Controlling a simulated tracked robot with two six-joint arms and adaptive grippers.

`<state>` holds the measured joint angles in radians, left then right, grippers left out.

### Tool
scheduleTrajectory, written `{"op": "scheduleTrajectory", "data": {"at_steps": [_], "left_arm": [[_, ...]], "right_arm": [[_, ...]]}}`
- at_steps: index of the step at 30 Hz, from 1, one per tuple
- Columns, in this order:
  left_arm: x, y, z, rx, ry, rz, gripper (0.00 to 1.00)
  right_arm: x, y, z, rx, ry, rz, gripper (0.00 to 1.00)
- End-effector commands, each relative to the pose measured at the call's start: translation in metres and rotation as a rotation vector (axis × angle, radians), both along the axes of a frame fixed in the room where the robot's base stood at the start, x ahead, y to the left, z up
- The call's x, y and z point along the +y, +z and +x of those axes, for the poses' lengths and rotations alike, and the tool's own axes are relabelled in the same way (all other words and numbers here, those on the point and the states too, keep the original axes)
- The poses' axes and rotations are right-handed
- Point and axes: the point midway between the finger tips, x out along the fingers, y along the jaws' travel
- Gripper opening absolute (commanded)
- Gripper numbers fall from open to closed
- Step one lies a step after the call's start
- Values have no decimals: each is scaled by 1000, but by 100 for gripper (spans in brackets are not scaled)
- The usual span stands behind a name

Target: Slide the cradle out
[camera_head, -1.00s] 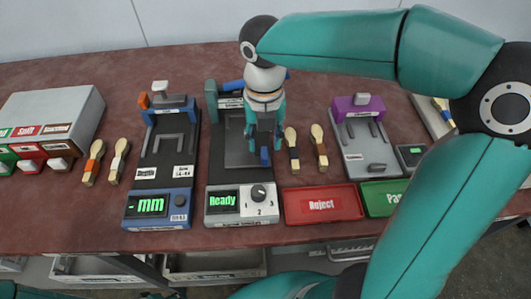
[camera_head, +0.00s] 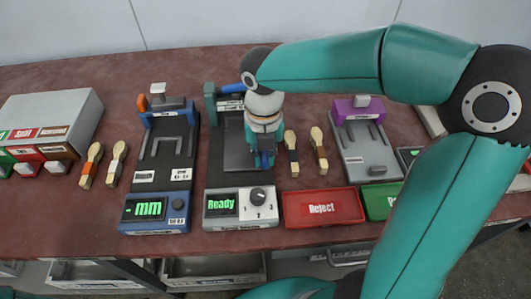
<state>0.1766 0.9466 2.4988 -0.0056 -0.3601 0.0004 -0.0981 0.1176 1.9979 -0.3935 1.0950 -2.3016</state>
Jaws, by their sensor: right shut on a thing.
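The press (camera_head: 215,165) stands mid-table with a dark bed and a green "Ready" display at its front. The grey plate of the cradle (camera_head: 236,152) lies flat in the bed. My right gripper (camera_head: 263,161) points down over the right side of this plate and is shut on the small blue handle (camera_head: 264,158), which shows only partly between the fingers. The gripper and wrist hide the plate's right part. A blue lever (camera_head: 230,89) sits at the back of the press. My left gripper is not in view.
A blue-fronted gauge (camera_head: 156,210) stands left of the press. A red Reject tray (camera_head: 320,207) and green Pass tray (camera_head: 381,203) lie front right. A purple-backed device (camera_head: 365,150) stands behind.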

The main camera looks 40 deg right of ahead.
Motion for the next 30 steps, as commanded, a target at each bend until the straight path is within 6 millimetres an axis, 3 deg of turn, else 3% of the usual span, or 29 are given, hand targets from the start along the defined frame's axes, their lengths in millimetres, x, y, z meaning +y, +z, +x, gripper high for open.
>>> {"op": "scheduleTrajectory", "data": {"at_steps": [8,18,26,27,30], "left_arm": [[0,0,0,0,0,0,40],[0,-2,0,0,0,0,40],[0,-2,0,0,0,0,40],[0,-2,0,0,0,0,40],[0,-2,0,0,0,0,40]], "right_arm": [[0,0,-1,1,0,-1,0],[22,1,-36,0,1,0,0],[22,0,-39,7,-2,1,0],[22,0,-39,7,-2,2,21],[22,0,-38,5,-2,1,38]]}}
